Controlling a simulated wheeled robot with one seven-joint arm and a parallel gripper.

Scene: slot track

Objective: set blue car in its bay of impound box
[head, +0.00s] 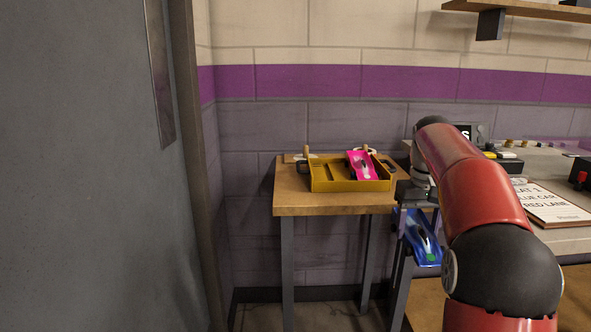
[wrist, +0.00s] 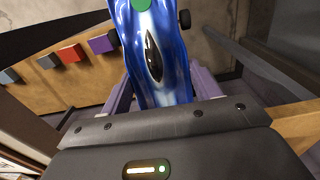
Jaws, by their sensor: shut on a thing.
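The blue car (head: 424,240) hangs below my gripper (head: 410,214), to the right of the small table and lower than its top. In the wrist view the blue car (wrist: 158,55) is glossy, with a black cockpit and a green dot, and sits between the purple fingers of my gripper (wrist: 155,88), which is shut on it. The impound box (head: 348,186) is a yellow tray on the small wooden table. A pink car (head: 361,165) rests tilted in its right part. The bays to the left look empty.
The small table (head: 300,200) stands against the wall. To its right is a larger bench with a sign board (head: 552,202) and small devices. A grey door or panel (head: 90,180) fills the left. The wrist view shows a wooden panel with coloured blocks (wrist: 70,52).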

